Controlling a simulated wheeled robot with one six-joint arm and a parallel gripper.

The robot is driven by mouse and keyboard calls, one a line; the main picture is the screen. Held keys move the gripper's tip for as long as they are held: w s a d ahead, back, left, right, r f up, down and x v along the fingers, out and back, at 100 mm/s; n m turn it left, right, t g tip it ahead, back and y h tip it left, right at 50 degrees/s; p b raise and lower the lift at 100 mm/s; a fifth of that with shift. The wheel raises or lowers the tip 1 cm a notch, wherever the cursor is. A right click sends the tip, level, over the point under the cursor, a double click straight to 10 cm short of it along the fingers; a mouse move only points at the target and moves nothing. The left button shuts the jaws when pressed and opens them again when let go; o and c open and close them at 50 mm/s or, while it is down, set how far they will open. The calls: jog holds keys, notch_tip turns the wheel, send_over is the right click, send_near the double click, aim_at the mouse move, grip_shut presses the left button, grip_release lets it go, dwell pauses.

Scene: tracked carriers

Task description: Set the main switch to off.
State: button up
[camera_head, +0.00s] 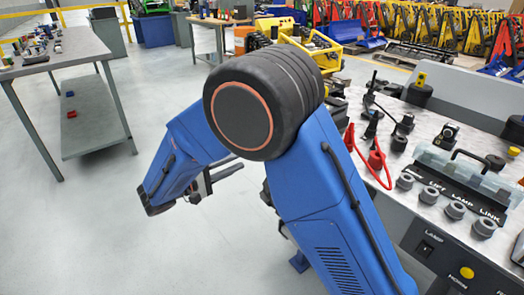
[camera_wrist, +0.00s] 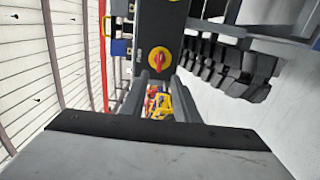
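The main switch (camera_wrist: 160,60) is a red rotary knob on a round yellow plate. It sits on a dark panel (camera_wrist: 158,22) in the upper middle of the wrist view. A small label stands sideways beside it; I cannot read it surely, nor tell which setting the knob is at. My gripper (camera_wrist: 158,76) is open, with its two grey fingers apart and pointing toward the knob. The fingertips appear just below it in the picture; I cannot tell whether they touch it. In the head view my gripper (camera_head: 232,170) is left of my arm, and the main switch is not visible.
A bench (camera_head: 349,112) on the right carries red and black cables, a clear-covered box and several round connectors. Its front panel has a lamp switch (camera_head: 425,248) and a yellow button (camera_head: 467,272). A grey table (camera_head: 75,45) stands at left. The floor between is clear.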

jog(key=x, duration=1.1)
grip_shut()
